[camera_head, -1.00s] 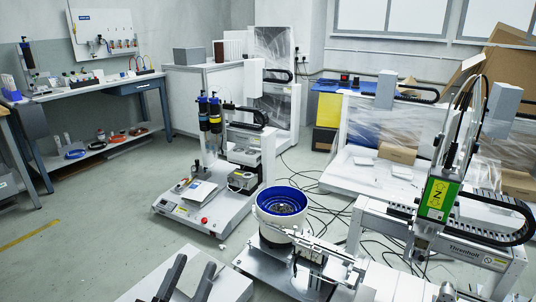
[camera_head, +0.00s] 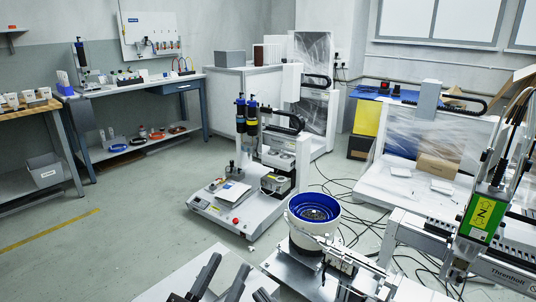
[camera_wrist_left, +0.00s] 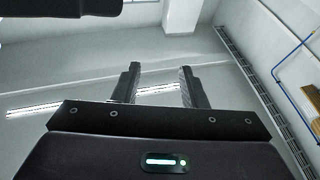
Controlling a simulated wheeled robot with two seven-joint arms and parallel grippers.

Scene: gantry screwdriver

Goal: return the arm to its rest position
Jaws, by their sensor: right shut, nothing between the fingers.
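My left gripper (camera_head: 222,278) is at the bottom of the head view, in front of a pale flat surface. Its two dark fingers point up and stand apart with nothing between them. Only a small dark tip of what looks like my right gripper (camera_head: 262,296) shows at the bottom edge, lower and to the right. It is shut and holds nothing; the rest of it is cut off.
A blue-lined bowl feeder (camera_head: 314,212) stands right of my left gripper. A screwdriving machine (camera_head: 228,206) is behind, and a gantry with a green-labelled head (camera_head: 482,215) is at the right. A dark block (camera_wrist_left: 60,8) fills the top left of the wrist view. Floor at the left is clear.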

